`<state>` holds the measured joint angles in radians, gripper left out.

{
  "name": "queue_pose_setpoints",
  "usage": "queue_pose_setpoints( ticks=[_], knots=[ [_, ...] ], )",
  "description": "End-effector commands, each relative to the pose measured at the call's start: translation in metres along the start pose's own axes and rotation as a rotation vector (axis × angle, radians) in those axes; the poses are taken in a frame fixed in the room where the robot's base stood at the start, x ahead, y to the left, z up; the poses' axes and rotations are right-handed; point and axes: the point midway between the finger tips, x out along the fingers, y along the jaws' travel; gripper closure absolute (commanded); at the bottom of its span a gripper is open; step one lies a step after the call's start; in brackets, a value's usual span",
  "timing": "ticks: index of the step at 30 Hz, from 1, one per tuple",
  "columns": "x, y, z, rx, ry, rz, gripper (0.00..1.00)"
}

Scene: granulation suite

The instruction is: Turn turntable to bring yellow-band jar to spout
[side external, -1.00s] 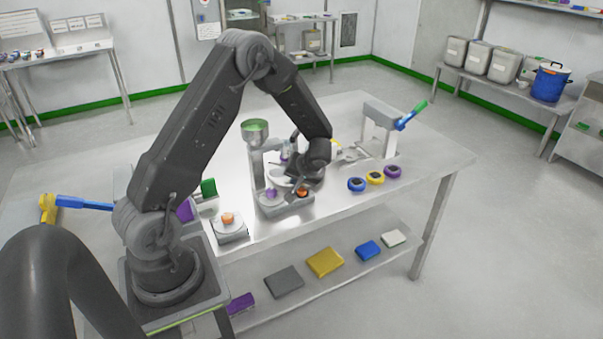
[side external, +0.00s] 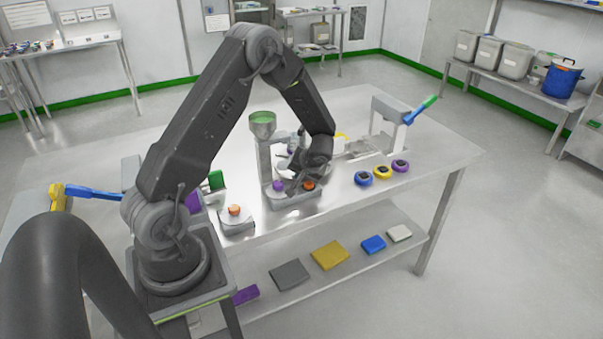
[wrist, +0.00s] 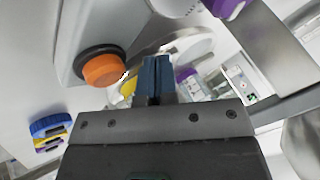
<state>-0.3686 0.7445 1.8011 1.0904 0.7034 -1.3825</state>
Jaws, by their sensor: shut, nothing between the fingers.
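The dispensing station with a green funnel (side external: 262,118) stands mid-bench. Its pale turntable (wrist: 188,48) shows only in part, and my arm largely hides it in the side view. My gripper (wrist: 153,65) is shut and empty; its blue-grey fingertips are close to the turntable rim, but I cannot tell whether they touch. A yellow patch (wrist: 127,88) beside the fingers may belong to the yellow-band jar; its form is mostly hidden. A purple-topped clear jar (wrist: 187,76) is right of the fingers. The spout outlet and the jar under it cannot be made out.
An orange button (wrist: 103,70) and a purple knob (side external: 277,185) sit on the station base. Blue, yellow and purple rings (side external: 382,172) lie to its right. A unit with a blue-green lever (side external: 420,108) stands farther right. The right bench end is clear.

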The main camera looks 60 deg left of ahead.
Motion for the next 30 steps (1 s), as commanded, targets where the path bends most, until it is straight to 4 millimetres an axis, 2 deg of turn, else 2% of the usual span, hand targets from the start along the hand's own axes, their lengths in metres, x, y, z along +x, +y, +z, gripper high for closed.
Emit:
queue_pose_setpoints(
  ticks=[16,30],
  knots=[
    [0.004,-0.008,0.003,0.064,0.032,0.033,1.00],
    [0.013,-0.028,0.005,0.237,0.125,0.126,1.00]
  ],
)
